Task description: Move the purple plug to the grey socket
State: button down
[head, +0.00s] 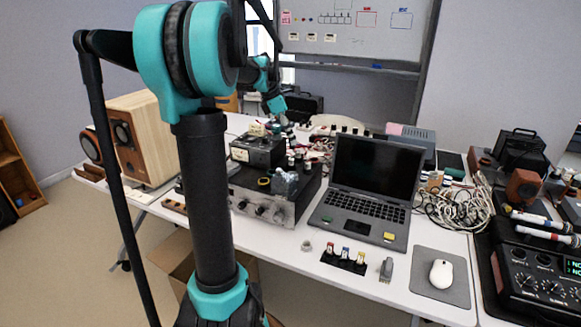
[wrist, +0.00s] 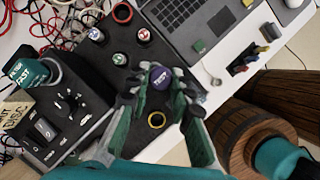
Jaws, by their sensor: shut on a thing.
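My gripper (wrist: 159,90) is shut on the purple plug (wrist: 160,76), whose round top with pale lettering shows between the two grey fingertips in the wrist view. The plug is over the dark equipment box (wrist: 92,73). A yellow ring (wrist: 157,119) lies on the box just below the fingers, apart from the plug. A small grey ring (wrist: 215,82) on the white table beside the laptop also shows in the head view (head: 306,246); I cannot tell whether it is the grey socket. The underside of the plug is hidden.
The open laptop (head: 375,180) stands right of the equipment. Several plugs (wrist: 120,58) and a red ring (wrist: 122,12) are on the box near the gripper. Tangled cables (head: 455,207) lie behind. A mouse mat (head: 420,291) and small coloured plugs (head: 345,257) lie near the front edge.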

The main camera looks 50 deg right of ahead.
notch_tip(320, 180, down, 12)
jog(key=shift+r, duration=0.2)
jog(key=shift+f, duration=0.35)
jog(key=c, duration=1.3)
grip_release()
jog(key=shift+c, duration=0.2)
jog(key=shift+r, duration=0.1)
jog(key=shift+r, duration=0.3)
jog(key=v, duration=1.2)
